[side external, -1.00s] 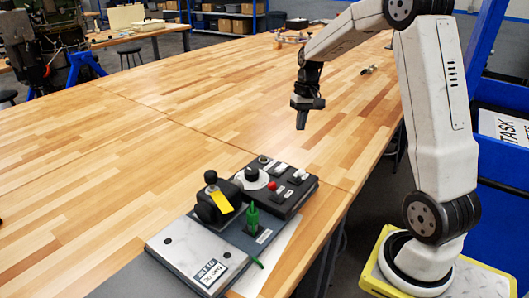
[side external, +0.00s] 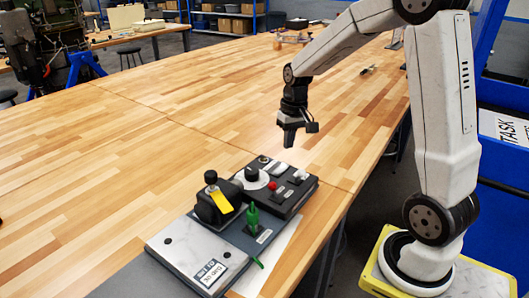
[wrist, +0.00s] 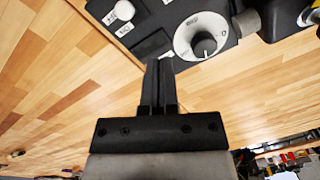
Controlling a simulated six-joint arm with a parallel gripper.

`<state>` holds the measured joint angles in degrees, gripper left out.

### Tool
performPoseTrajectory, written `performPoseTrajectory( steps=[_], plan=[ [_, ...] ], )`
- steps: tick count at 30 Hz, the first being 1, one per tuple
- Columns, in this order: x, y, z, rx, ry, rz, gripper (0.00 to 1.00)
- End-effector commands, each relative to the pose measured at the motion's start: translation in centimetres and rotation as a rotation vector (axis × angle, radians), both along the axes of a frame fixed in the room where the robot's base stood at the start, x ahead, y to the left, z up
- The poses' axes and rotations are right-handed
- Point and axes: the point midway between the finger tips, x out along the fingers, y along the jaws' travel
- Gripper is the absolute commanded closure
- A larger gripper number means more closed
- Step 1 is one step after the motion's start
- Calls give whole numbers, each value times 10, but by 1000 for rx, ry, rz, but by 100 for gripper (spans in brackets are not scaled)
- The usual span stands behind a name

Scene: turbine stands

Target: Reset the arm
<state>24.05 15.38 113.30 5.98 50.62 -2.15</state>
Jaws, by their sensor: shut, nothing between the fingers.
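My gripper (side external: 289,139) is shut and empty. In the side external view it hangs above the wooden table, fingers down, just beyond the back right end of the control panel (side external: 190,252). It appears apart from the panel. In the wrist view the closed fingers of my gripper (wrist: 159,62) point toward the panel's edge, beside a white dial with a dark knob (wrist: 203,45). The same dial (side external: 253,179) shows in the side view.
The panel also carries a black block with a yellow tag (side external: 221,202), a green connector (side external: 252,216) and a red button (side external: 272,186). Small items (side external: 369,69) lie near the table's right edge. The wooden table (side external: 150,130) is largely clear left of my gripper.

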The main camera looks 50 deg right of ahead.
Motion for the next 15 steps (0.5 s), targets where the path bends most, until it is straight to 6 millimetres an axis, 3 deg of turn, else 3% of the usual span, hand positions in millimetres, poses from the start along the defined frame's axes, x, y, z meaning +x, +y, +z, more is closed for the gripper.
performPoseTrajectory(
  steps=[1,6,15],
  plan=[
    [-5,18,-5,-15,-10,42,100],
    [-24,67,-22,-64,-61,164,100],
    [-70,132,-47,-117,-158,367,100]
  ],
)
